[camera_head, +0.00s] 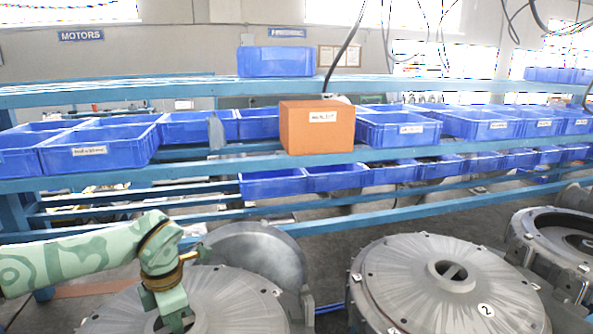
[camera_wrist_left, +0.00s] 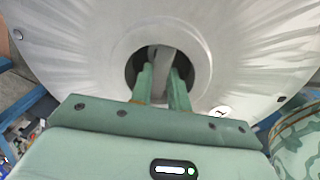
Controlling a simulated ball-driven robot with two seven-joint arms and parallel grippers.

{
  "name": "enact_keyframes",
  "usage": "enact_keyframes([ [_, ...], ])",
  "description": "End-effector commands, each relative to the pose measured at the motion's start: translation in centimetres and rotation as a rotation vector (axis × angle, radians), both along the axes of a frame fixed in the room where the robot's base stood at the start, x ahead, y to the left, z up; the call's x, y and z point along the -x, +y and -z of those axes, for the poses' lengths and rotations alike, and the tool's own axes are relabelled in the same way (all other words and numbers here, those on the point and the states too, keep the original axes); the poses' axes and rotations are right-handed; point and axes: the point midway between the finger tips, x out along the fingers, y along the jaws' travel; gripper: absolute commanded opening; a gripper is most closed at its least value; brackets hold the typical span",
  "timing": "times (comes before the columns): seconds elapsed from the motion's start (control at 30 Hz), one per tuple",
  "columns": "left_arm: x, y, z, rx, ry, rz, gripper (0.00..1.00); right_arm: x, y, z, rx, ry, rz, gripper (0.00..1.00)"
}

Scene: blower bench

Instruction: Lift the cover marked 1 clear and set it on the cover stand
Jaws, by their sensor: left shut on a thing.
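A grey round cover (camera_head: 235,300) with radial ribs lies at the lower left of the head view, cut off by the bottom edge. My left gripper (camera_head: 174,318) points down at its centre. In the left wrist view, the same cover (camera_wrist_left: 90,50) fills the top. There the fingers of my left gripper (camera_wrist_left: 165,75) are shut on the bar (camera_wrist_left: 166,62) across its central hole. A white round mark (camera_wrist_left: 220,110) shows beside the gripper; its digit is not readable. My right gripper is not in view. I cannot tell which thing is the cover stand.
A second grey cover (camera_head: 400,285), marked 2, lies to the right. A grey rounded plate (camera_head: 255,250) stands upright behind the left cover. An open grey housing (camera_head: 545,235) is at the far right. Blue shelves with blue bins (camera_head: 100,150) and an orange box (camera_head: 317,130) span the back.

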Motion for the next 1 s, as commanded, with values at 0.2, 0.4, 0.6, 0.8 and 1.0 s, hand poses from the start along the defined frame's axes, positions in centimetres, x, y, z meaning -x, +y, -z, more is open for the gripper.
enact_keyframes([
  [0.2, -0.09, -0.07, -0.29, -0.012, -0.025, 0.000, 0.00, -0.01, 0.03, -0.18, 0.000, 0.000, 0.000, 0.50],
  [0.4, -0.08, -0.08, -0.28, -0.012, -0.025, 0.000, 0.00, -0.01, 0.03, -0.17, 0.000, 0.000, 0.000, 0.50],
  [0.6, -0.05, -0.09, -0.34, -0.020, -0.035, 0.002, 0.00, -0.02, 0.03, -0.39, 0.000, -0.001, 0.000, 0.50],
  [0.8, -0.05, -0.09, -0.39, -0.025, -0.041, 0.001, 0.00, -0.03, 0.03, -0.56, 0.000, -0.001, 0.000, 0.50],
  [1.0, -0.05, -0.10, -0.76, -0.025, -0.041, 0.001, 0.00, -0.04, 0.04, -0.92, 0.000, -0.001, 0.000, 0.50],
])
